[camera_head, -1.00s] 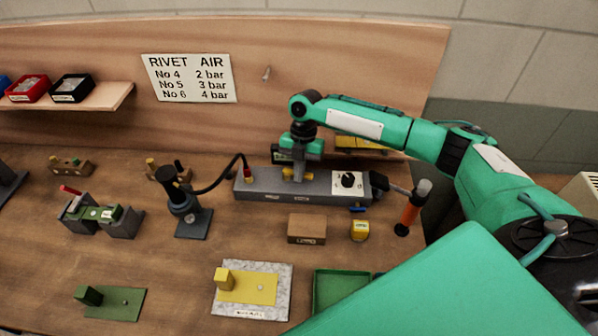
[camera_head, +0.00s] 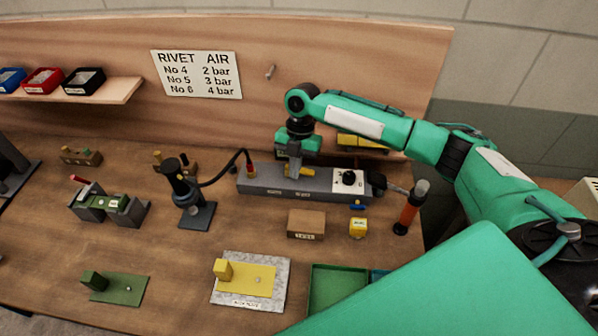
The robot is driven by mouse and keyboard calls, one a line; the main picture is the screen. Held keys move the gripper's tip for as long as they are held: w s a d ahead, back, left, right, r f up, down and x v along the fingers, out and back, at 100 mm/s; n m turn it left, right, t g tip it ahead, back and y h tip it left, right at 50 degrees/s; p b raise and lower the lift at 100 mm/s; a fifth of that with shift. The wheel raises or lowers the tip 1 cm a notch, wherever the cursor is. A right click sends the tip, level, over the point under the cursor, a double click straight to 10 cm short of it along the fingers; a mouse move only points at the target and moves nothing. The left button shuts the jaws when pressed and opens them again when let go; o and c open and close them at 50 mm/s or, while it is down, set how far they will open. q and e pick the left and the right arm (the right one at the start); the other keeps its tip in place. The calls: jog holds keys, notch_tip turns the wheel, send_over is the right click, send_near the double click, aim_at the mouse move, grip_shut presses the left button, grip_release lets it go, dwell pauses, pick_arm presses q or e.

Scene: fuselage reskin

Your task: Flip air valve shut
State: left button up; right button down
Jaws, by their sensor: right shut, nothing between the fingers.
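A long grey air box (camera_head: 270,187) lies at the back of the bench. A small yellow valve handle (camera_head: 306,172) sits on its top, partly hidden by my right gripper. My right gripper (camera_head: 294,172) points down over the box, shut and empty, right beside the handle; I cannot tell whether they touch. What shows of the handle seems to lie roughly along the box. A black dial on a white plate (camera_head: 348,179) is at the box's right end. A red hose fitting (camera_head: 249,170) is at its left end. My left gripper is out of view.
A black hose runs from the fitting to a dark rivet tool (camera_head: 184,190). A brown box (camera_head: 306,224), a yellow block (camera_head: 358,228) and an orange-handled tool (camera_head: 408,212) stand in front of the air box. A green tray (camera_head: 322,297) is nearer. A RIVET AIR sign (camera_head: 197,75) hangs behind.

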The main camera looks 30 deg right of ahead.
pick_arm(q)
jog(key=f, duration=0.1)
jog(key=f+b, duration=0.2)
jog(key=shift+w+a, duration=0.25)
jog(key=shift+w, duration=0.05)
pick_arm(e)
jog(key=v, duration=0.6)
jog(key=shift+w+r, duration=0.25)
jog(key=shift+w, duration=0.15)
jog(key=shift+a, duration=0.1)
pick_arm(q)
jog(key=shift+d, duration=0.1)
pick_arm(e)
jog(key=shift+s, duration=0.1)
